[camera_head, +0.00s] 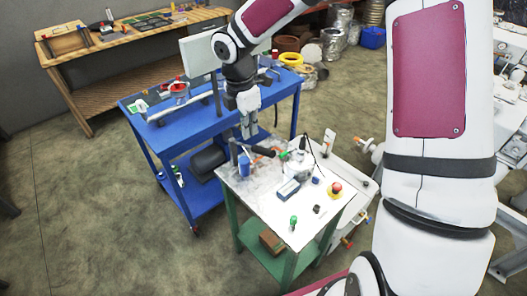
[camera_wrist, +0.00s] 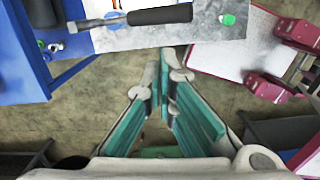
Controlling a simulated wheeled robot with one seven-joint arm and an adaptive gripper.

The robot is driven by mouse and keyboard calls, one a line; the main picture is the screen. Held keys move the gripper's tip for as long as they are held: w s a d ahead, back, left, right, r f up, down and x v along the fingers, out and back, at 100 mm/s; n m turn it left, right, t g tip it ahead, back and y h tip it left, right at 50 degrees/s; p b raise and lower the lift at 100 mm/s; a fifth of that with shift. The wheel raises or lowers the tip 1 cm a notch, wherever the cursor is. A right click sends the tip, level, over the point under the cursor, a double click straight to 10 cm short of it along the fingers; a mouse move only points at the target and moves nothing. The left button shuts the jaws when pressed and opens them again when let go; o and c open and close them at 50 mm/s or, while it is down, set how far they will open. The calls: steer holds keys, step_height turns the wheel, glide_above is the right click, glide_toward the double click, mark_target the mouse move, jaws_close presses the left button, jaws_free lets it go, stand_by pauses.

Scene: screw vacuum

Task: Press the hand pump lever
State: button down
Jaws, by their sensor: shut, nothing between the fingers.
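A black-handled lever (camera_head: 262,151) sits near the back edge of the white-topped table in the head view. In the wrist view, a thick black handle with a metal rod (camera_wrist: 160,16) lies across the top of the picture. It appears to be the same lever. My gripper (camera_head: 249,133) points down close above that back edge, near the lever. In the wrist view my gripper's teal-padded fingers (camera_wrist: 162,68) are together and empty. The handle is beyond the fingertips, apart from them in the picture. The pump's body cannot be made out clearly.
A blue cart (camera_head: 205,130) stands behind and left. Open floor (camera_head: 110,220) lies to the left.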

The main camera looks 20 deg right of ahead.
steer(key=shift+w, duration=0.15)
steer(key=g+h+b, duration=0.2)
steer(key=b, duration=0.5)
glide_toward(263, 149)
steer(key=w+r, duration=0.1)
steer(key=w, duration=0.2)
steer(key=shift+n+g+h, duration=0.3)
steer(key=shift+n+g, duration=0.6)
steer(key=a+r+b, duration=0.1)
steer(key=b, duration=0.1)
steer(key=a+r+b, duration=0.1)
steer(key=r+b, duration=0.1)
steer(key=a+r+b, duration=0.1)
steer(key=b, duration=0.1)
steer(key=shift+w+r, duration=0.35)
steer(key=shift+w, duration=0.05)
steer(key=p+x, duration=0.1)
steer(key=x, duration=1.3)
steer(key=shift+s+d, duration=0.1)
steer(key=shift+d, duration=0.05)
